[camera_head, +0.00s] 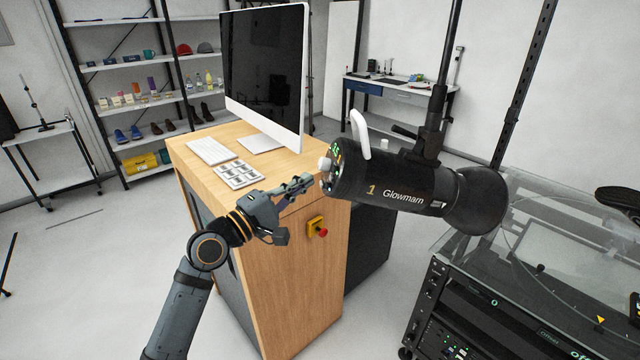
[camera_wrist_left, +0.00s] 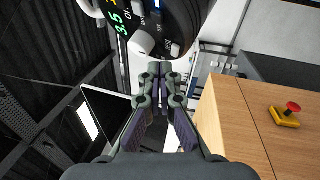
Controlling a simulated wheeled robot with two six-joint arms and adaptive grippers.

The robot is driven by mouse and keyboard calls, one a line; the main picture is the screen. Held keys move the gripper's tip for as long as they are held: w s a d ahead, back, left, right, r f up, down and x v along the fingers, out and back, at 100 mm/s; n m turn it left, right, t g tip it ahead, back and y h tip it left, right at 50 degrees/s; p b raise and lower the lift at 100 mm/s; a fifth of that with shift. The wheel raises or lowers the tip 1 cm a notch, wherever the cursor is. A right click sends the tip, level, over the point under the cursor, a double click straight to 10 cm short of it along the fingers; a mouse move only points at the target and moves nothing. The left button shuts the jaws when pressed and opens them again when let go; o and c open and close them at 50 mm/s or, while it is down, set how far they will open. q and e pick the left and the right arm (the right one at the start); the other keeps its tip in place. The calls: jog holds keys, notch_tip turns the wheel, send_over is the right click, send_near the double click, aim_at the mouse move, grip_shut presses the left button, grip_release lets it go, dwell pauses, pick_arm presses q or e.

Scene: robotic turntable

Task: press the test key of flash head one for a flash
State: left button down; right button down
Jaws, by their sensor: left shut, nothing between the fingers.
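Flash head one (camera_head: 405,190) is a black cylinder marked "1 Glowmam", hanging from a dark pole right of centre. Its control panel (camera_head: 332,168) faces left, toward my gripper, with green digits and a pale knob. In the left wrist view the panel (camera_wrist_left: 118,62) shows green digits, a large white knob (camera_wrist_left: 141,43) and a small pale key (camera_wrist_left: 175,50); its label is too small to read. My left gripper (camera_head: 304,181) is shut and empty, its tips just left of the panel. In the wrist view its fingertips (camera_wrist_left: 160,70) point just below the knob and small key; contact cannot be told.
A wooden cabinet (camera_head: 300,265) stands below the gripper with a monitor (camera_head: 264,75), keyboard (camera_head: 210,150), key pad (camera_head: 237,174) and red emergency button (camera_head: 322,232). A glass-topped turntable (camera_head: 570,250) is at right. A white handle (camera_head: 360,135) rises from the flash head.

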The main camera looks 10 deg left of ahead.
pick_arm(q)
jog(key=shift+w+d+f, duration=0.1)
jog(key=shift+d+f, duration=0.05)
jog(key=shift+d, duration=0.25)
jog(key=shift+w+d+f, duration=0.15)
jog(key=shift+d, duration=0.15)
dwell(0.8)
jog(key=shift+a, duration=0.15)
jog(key=shift+s+a+r, duration=0.3)
jog(key=shift+a, duration=0.25)
jog(key=shift+a, duration=0.1)
jog(key=a, duration=0.1)
jog(key=s+a+r, duration=0.1)
jog(key=a, duration=0.2)
jog(key=shift+s+a+r, duration=0.1)
jog(key=shift+s+r, duration=0.15)
jog(key=shift+r, duration=0.05)
